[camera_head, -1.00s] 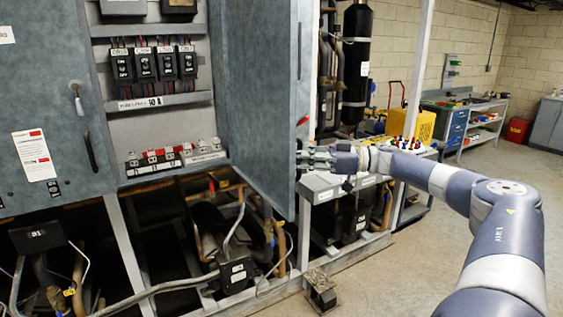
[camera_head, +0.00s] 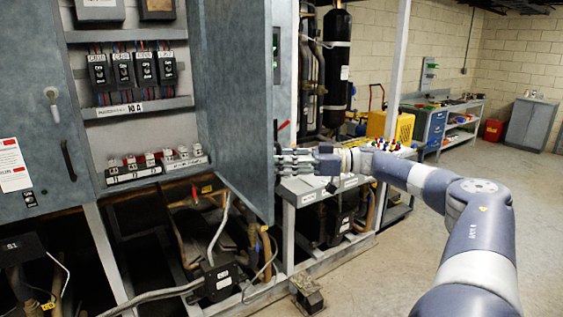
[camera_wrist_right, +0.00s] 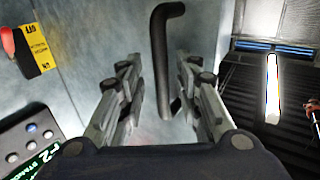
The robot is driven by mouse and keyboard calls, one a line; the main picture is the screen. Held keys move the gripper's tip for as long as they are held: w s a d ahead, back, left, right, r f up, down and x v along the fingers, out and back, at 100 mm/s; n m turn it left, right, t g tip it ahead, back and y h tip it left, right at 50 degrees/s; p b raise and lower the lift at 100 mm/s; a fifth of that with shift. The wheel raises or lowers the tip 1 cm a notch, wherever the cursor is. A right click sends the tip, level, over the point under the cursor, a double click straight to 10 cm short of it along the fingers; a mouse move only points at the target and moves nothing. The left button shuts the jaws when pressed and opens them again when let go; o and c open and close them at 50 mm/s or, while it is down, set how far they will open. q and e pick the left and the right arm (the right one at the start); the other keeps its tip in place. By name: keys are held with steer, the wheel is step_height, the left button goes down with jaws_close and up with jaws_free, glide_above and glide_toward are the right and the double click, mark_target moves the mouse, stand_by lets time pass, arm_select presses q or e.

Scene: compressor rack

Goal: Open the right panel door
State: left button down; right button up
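The right panel door (camera_head: 235,95) of the electrical cabinet stands swung open, showing the panel inside with its breakers. My right gripper (camera_head: 290,158) is at the door's outer side, near its free edge. In the right wrist view a black bar handle (camera_wrist_right: 164,60) runs down the grey door face, with its lower end between the fingers of my right gripper (camera_wrist_right: 160,92). The fingers are spread, with gaps on both sides of the handle. My left gripper is not in view.
The left door (camera_head: 30,110) of the cabinet is closed, with a black handle. Pipes and a small black box (camera_head: 222,278) fill the open base below. A metal block (camera_head: 308,295) lies on the floor in front. Open floor (camera_head: 385,270) lies to the right.

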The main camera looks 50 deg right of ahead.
steer(key=shift+d+f, duration=0.1)
steer(key=shift+d, duration=0.05)
steer(key=v, duration=1.2)
stand_by(0.3)
